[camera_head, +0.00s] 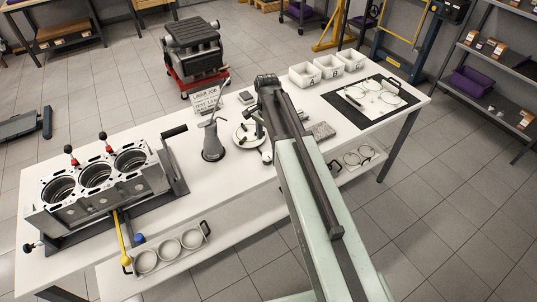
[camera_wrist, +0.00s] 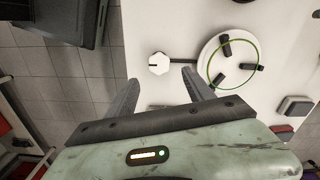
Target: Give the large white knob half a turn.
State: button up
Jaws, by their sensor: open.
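The white knob (camera_wrist: 158,64) shows in the wrist view as a faceted white piece with a short dark mark on its top. A dark rod runs from it to a round white disc (camera_wrist: 234,58) with black jaws and a thin green ring. My gripper (camera_wrist: 160,77) is open and empty, with its two fingers apart. The knob appears just beyond the gap between the fingertips; I cannot tell the height between them. In the head view the white disc (camera_head: 243,137) stands beside my arm, which hides much of that spot and my fingertips.
The white bench (camera_head: 185,205) holds an engine block (camera_head: 100,175) at left, a dark oil can (camera_head: 213,145) left of the disc, and white bins (camera_head: 328,66) at the far right. A black mat (camera_head: 355,104) carries rings. Small grey blocks (camera_wrist: 293,106) lie right of the gripper.

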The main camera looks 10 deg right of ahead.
aim_at(267, 155)
notch_tip(267, 155, down, 8)
jog(key=b, duration=0.7)
jog(key=shift+b, duration=0.35)
jog(key=shift+r, duration=0.15)
grip_shut()
